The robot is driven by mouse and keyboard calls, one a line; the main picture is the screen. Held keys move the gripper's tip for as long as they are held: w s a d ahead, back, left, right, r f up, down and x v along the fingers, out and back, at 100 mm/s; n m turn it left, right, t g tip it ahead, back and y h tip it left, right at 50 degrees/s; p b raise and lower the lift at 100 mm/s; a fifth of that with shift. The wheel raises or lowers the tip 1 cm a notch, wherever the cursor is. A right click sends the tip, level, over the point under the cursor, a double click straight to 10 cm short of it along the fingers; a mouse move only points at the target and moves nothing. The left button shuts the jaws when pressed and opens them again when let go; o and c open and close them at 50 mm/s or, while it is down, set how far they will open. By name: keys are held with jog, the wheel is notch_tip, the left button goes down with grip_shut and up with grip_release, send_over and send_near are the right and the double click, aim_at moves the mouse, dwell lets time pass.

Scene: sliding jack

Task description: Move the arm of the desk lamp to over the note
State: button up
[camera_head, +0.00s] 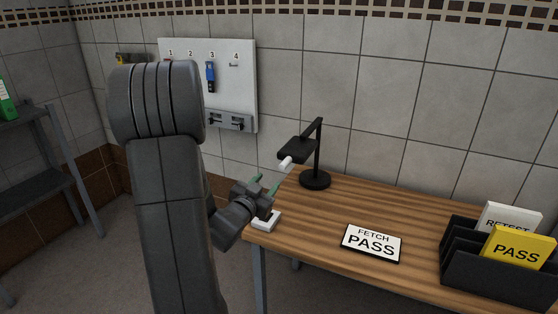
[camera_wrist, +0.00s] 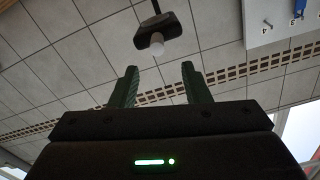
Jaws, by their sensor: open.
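The black desk lamp (camera_head: 317,150) stands upright at the back left of the wooden table. Its arm points left and toward the front, with the dark head (camera_head: 296,149) at its end and a white knob (camera_head: 286,163) below the head. The note (camera_head: 371,243), a white card reading "FETCH PASS", lies on the table to the right and in front of the lamp. My gripper (camera_head: 267,185) is open and empty, left of and below the knob. In the wrist view, the knob (camera_wrist: 157,46) lies beyond and between my two green fingers (camera_wrist: 158,70), apart from them.
The wooden table (camera_head: 325,215) has bare top between lamp and note. A small white block (camera_head: 266,220) sits at its left corner. A black holder (camera_head: 470,265) with cards stands at the right. A numbered key board (camera_head: 232,88) hangs on the wall behind.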

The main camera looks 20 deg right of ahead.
aim_at(282, 168)
jog(key=p+x, duration=0.1)
jog(key=x, duration=0.5)
jog(key=p+x, duration=0.2)
jog(key=x, duration=0.4)
jog(key=shift+s+d+r, duration=0.1)
jog(key=shift+s+d, duration=0.05)
jog(key=shift+s, duration=0.15)
grip_shut()
